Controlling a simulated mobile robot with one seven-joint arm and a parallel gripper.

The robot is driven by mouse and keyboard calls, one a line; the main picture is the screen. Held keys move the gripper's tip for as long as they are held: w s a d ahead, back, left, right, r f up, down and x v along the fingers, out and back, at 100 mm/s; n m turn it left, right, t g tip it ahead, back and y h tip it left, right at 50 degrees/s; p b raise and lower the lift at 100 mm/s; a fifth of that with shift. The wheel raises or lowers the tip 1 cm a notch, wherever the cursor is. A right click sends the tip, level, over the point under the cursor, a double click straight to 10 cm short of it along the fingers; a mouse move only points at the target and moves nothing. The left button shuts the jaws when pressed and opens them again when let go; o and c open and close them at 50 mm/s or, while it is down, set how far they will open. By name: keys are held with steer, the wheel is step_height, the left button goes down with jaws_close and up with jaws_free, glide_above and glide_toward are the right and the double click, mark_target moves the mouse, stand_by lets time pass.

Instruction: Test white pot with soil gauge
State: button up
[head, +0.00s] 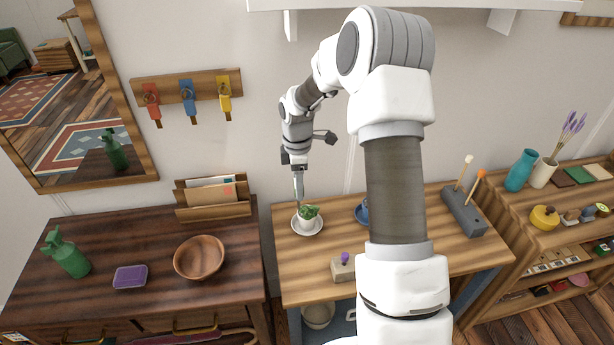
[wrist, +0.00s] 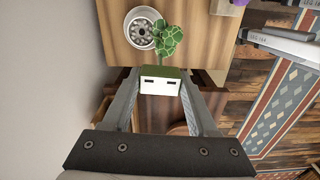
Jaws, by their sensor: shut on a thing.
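The white pot (head: 304,222) with a green leafy plant stands on a white saucer (head: 293,229) at the left of the light wooden table. In the wrist view the plant's leaves (wrist: 168,40) show beside a round white rim with a grey centre (wrist: 144,28). My gripper (head: 298,173) is above the pot, pointing down.
A blue item (head: 362,212) is partly hidden behind my arm. A block with a purple knob (head: 343,267) stands at the table's front. A grey holder (head: 464,213) with white-topped and orange-topped sticks stands right. A letter rack (head: 213,198) and bowl (head: 199,257) are on the dark left table.

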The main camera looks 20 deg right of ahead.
steer(key=shift+w+d+f+n+b, duration=0.1)
steer(key=shift+w+d+n, duration=0.5)
steer(key=shift+n, duration=0.55)
steer(key=shift+w+d+f+n+b, duration=0.15)
steer(key=shift+w+d+n, duration=0.45)
steer(key=shift+n, duration=0.5)
steer(key=shift+w+d+f+n+b, duration=0.1)
steer(key=shift+w+d+n, duration=0.45)
steer(key=shift+n, duration=0.6)
steer(key=shift+s+d, duration=0.1)
steer(key=shift+s, duration=0.05)
steer(key=shift+f+b, duration=0.9)
steer(key=shift+f, duration=0.9)
steer(key=shift+f+b, duration=1.45)
steer(key=shift+f, duration=1.4)
steer(key=o, duration=1.4)
steer(key=shift+o, duration=0.2)
step_height(320, 180, up, 18)
steer(key=p, duration=0.1)
steer(key=shift+f, duration=0.25)
